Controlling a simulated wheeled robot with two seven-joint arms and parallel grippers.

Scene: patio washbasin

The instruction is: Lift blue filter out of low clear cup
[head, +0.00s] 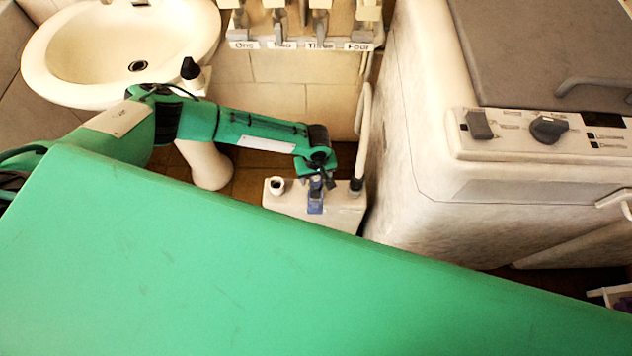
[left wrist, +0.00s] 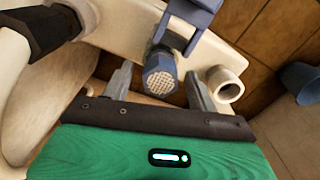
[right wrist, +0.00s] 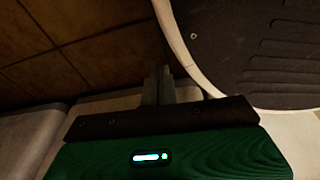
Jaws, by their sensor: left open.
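The blue filter (head: 315,203) is at the white box (head: 340,213) on the floor between basin and machine. In the left wrist view the filter (left wrist: 160,80) shows a pale mesh end and a lighter blue handle piece above it. My left gripper (head: 317,178) is over the box. In its wrist view the left gripper (left wrist: 158,72) is open, with one finger on each side of the filter. I cannot tell whether the fingers touch it. A clear cup cannot be made out around the filter. My right gripper (right wrist: 160,72) has its fingers together, with nothing seen between them.
A white pipe stub (left wrist: 226,84) stands close to the left gripper's right finger. A hose (head: 361,140) with a dark end stands at the box's right. The white machine (head: 410,150) rises on the right, the washbasin (head: 60,75) at the upper left. A blue-grey object (left wrist: 302,78) is at right.

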